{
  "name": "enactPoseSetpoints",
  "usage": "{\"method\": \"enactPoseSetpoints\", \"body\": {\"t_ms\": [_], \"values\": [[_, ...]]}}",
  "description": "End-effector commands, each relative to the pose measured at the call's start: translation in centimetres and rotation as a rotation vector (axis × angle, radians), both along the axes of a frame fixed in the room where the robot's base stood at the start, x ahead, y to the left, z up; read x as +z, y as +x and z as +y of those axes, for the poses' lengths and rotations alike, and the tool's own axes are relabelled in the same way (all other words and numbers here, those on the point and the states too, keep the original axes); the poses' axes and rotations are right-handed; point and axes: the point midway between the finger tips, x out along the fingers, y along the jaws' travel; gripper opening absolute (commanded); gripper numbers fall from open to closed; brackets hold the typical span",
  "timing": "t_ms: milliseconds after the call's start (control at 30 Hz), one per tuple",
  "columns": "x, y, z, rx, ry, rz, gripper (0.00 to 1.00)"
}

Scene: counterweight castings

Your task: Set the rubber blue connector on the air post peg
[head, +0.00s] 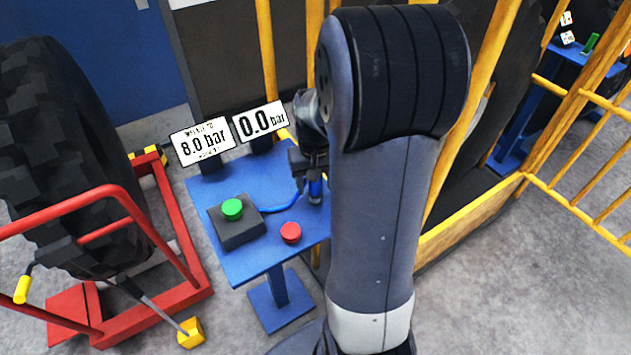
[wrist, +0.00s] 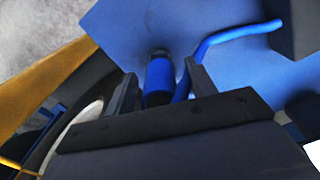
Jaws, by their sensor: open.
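The blue connector (head: 315,187) stands roughly upright at the right part of the blue post table, under my gripper (head: 309,168). In the wrist view the connector (wrist: 159,74) lies between the two dark fingers of my gripper (wrist: 163,88), which are open with a gap on its sides. A blue hose (head: 281,207) runs from the connector's area across the table; it also shows in the wrist view (wrist: 235,33). A dark piece shows at the connector's end. I cannot tell whether that is the air post peg, which is not clearly visible.
The blue table (head: 247,265) carries a black box with a green button (head: 232,209) and a red button (head: 290,232). Signs read 8.0 bar (head: 203,142) and 0.0 bar (head: 261,122). A red frame (head: 190,262) with a big tyre (head: 65,150) stands left; yellow railings (head: 470,222) stand right.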

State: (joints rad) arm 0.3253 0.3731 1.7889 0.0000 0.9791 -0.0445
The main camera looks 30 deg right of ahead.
Motion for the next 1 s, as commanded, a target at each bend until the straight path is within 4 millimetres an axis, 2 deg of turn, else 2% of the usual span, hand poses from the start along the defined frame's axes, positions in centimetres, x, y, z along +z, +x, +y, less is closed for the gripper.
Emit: {"method": "enactPoseSetpoints", "body": {"t_ms": [167,267,500,700,833,1000], "values": [[0.4,0.0,0.0,0.0,0.0,-0.001,0.53],[1.5,0.1,0.0,0.0,-0.001,-0.004,0.53],[6.4,0.1,0.0,0.0,-0.002,-0.007,0.53],[9.6,0.1,0.0,0.0,-0.001,-0.004,0.53],[10.6,0.0,0.0,0.0,0.0,-0.001,0.53],[10.8,0.0,0.0,0.0,0.0,0.0,0.53]]}}
